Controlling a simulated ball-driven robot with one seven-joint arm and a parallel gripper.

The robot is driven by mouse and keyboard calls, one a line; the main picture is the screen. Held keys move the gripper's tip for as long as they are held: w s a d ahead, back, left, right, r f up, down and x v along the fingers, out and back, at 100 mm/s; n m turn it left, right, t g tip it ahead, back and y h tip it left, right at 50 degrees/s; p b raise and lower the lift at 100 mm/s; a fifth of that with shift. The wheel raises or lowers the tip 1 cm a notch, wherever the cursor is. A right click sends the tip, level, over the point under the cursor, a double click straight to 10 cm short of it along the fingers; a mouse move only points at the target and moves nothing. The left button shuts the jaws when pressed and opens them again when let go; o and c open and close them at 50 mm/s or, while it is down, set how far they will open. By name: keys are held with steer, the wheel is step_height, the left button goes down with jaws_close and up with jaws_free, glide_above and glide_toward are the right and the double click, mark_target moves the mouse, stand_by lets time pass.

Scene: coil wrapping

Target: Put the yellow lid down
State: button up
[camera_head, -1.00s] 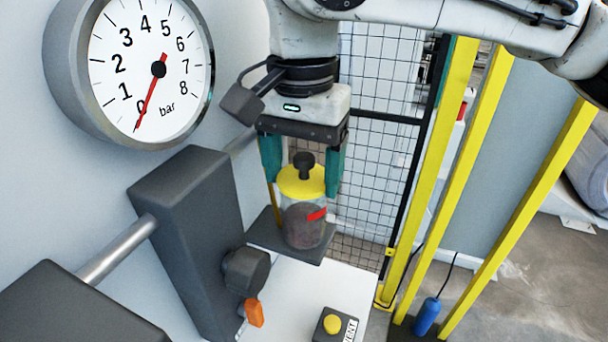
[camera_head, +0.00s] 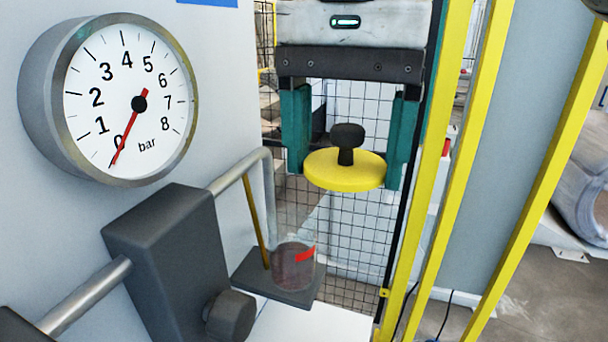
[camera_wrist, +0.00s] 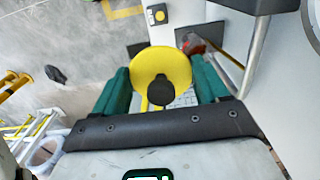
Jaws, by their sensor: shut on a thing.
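The yellow lid (camera_head: 330,175) is a round disc with a black knob on top. My gripper (camera_head: 346,174) is shut on it, with a green finger at each side of the rim. The lid hangs level in the air, above and to the right of the clear jar (camera_head: 293,268). The jar stands upright without the lid on a small dark shelf (camera_head: 300,297), with dark contents and a red mark. In the wrist view the lid (camera_wrist: 160,62) lies between my fingers, and the jar (camera_wrist: 193,43) shows partly behind it.
A round pressure gauge (camera_head: 110,100) reads about 0 on the wall. A grey block (camera_head: 170,255) with a pipe stands left of the jar. A white surface (camera_head: 320,325) lies below. Yellow posts (camera_head: 430,170) and a mesh fence stand behind and right.

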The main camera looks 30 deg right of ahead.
steer(key=s, duration=0.1)
steer(key=s+r, duration=0.1)
steer(key=s, duration=0.1)
steer(key=s+r, duration=0.1)
steer(key=s, duration=0.1)
steer(key=shift+s+r+b, duration=0.15)
steer(key=shift+s+b, duration=0.05)
steer(key=shift+b, duration=0.1)
